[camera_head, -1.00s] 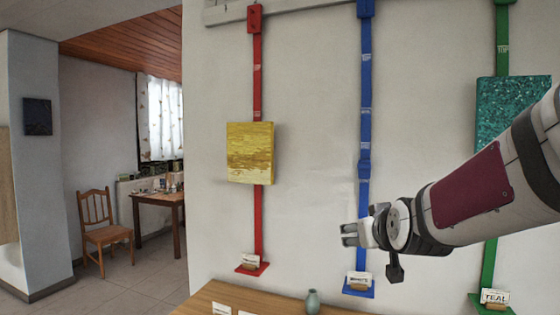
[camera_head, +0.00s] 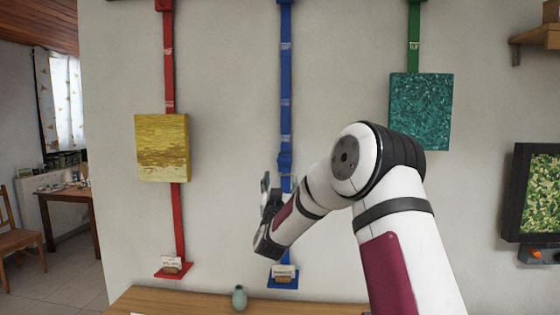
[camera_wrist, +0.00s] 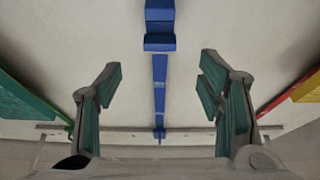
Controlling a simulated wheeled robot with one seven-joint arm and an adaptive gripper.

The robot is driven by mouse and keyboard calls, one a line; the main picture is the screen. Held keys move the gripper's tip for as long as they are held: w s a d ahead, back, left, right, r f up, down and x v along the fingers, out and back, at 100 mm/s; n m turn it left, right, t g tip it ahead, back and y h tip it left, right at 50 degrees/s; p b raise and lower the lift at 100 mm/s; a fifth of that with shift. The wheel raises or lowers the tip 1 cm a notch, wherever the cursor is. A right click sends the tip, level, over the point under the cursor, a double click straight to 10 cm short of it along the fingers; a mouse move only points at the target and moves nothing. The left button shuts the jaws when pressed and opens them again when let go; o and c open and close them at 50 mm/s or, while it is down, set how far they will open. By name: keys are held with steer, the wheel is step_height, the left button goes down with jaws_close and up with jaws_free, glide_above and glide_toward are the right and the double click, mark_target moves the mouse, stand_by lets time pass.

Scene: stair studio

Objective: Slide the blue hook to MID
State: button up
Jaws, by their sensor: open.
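The blue hook (camera_head: 285,163) is a small blue block on the vertical blue rail (camera_head: 286,75), a little below the rail's middle. It also shows large at the top centre of the wrist view (camera_wrist: 160,28). Small pale labels mark the rail above the hook, too small to read. My gripper (camera_head: 266,186) is in front of the wall, just left of and below the hook. In the wrist view my gripper (camera_wrist: 160,75) is open and empty, its fingers on either side of the rail's line. The hook is not between the fingertips there.
A yellow panel (camera_head: 162,148) hangs on the red rail (camera_head: 178,215) at left. A teal panel (camera_head: 421,108) hangs on the green rail (camera_head: 414,45) at right. A wooden table (camera_head: 190,300) with a small green vase (camera_head: 240,297) stands below. A green picture (camera_head: 542,195) hangs far right.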

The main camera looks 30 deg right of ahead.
mark_target(284, 159)
steer(key=x, duration=1.2)
steer(key=shift+w+d, duration=0.1)
steer(key=shift+d, duration=0.1)
jaws_close()
step_height(284, 159, up, 13)
steer(key=b, duration=0.4)
steer(key=shift+r, duration=0.1)
jaws_free()
